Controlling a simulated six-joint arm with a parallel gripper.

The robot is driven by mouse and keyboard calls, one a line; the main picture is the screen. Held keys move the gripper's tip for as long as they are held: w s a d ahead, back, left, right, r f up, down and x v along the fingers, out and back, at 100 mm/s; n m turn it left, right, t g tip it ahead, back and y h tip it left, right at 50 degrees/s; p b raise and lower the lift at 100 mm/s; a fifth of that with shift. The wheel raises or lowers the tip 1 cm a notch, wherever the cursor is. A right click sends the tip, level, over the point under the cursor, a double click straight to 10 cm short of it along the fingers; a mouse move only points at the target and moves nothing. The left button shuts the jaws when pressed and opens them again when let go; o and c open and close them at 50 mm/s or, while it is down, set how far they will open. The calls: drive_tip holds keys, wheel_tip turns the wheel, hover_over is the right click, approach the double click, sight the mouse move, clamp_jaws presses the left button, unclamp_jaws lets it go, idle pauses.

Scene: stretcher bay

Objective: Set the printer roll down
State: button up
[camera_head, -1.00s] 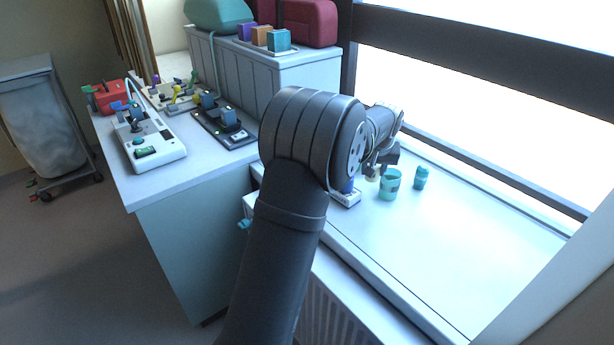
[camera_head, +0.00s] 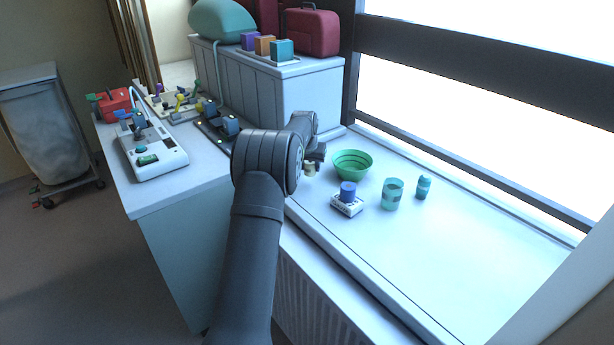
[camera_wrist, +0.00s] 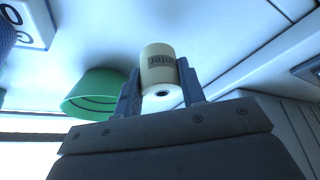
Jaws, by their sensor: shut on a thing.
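The printer roll (camera_wrist: 158,66) is a cream cylinder with dark lettering, held between the two fingers of my gripper (camera_wrist: 160,85) in the wrist view. In the head view the roll (camera_head: 310,169) shows small and pale below my gripper (camera_head: 314,160). My gripper is shut on it near the left end of the white window sill (camera_head: 450,265), left of the green bowl. The head view does not clearly show whether the roll touches the sill.
On the sill stand a green bowl (camera_head: 352,164), a blue cylinder (camera_head: 347,191) on a white block, a teal cup (camera_head: 393,194) and a small teal bottle (camera_head: 423,187). The sill's right part is clear. A counter with devices (camera_head: 156,152) lies left.

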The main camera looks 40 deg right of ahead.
sight(307, 175)
drive_tip(key=shift+w+a+f, duration=0.15)
drive_tip(key=shift+w+f, duration=0.25)
drive_tip(key=shift+w, duration=0.2)
drive_tip(key=shift+f, duration=1.95)
drive_tip(key=shift+f, duration=0.15)
drive_tip(key=o, duration=1)
drive_tip(key=v, duration=1.2)
